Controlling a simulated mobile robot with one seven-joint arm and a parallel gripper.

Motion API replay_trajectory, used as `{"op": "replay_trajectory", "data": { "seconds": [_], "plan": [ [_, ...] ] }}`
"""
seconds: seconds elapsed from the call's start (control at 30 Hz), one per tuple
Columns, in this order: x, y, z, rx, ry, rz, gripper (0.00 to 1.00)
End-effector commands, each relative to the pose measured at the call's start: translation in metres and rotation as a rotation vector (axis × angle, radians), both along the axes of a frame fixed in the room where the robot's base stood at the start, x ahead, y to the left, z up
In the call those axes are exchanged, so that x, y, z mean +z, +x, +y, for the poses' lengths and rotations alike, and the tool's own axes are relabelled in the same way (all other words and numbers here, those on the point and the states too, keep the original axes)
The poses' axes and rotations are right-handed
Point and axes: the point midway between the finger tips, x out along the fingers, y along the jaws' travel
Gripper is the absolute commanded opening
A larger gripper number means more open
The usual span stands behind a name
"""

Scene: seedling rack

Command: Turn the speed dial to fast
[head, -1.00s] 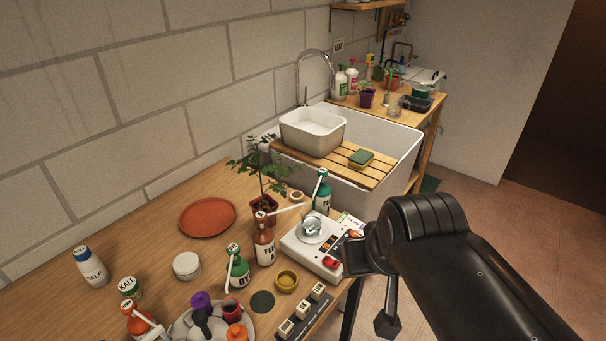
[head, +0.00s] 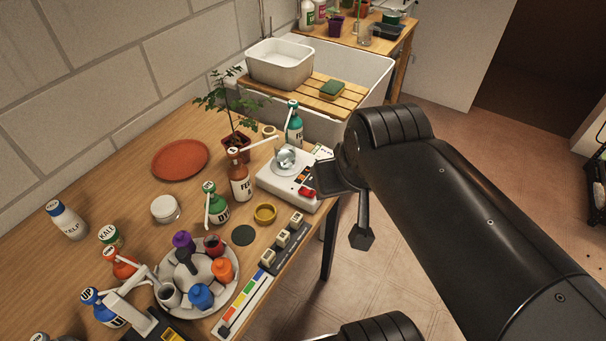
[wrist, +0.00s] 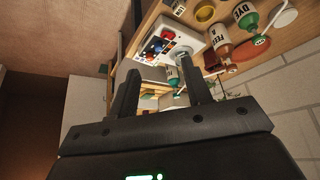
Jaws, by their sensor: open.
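A white box-shaped device (head: 274,185) stands near the table's front right edge, with a shiny silver round part on top. A red control (head: 307,192) and an orange strip show on its right side. In the wrist view the device (wrist: 148,68) carries red, blue and dark round controls on its panel. I cannot tell which is the speed dial, and no setting is readable. My gripper (wrist: 158,78) is open and empty, its two fingers apart with the device beyond them. In the head view it is just right of the device; whether they touch is unclear.
Pump bottles, including a brown one (head: 239,180) and a teal one (head: 294,128), stand close to the device. A potted plant (head: 234,146) is behind it. A grey round tray (head: 228,270) holds small coloured pots. The sink (head: 365,85) lies beyond. Open floor is at right.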

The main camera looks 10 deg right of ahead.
Motion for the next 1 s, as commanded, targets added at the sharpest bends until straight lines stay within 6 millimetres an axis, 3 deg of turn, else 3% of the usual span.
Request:
{"op": "replay_trajectory", "data": {
  "seconds": [0.17, 0.47, 0.8, 1.0],
  "plan": [
    [0.0, 0.022, -0.002, 0.164, -0.092, 0.056, 0.45],
    [-0.011, 0.088, -0.008, 0.7, -0.308, 0.206, 0.45],
    [-0.053, 0.164, -0.018, 1.359, -0.433, 0.322, 0.45],
    [-0.08, 0.197, -0.024, 1.674, -0.454, 0.334, 0.45]
  ]
}}
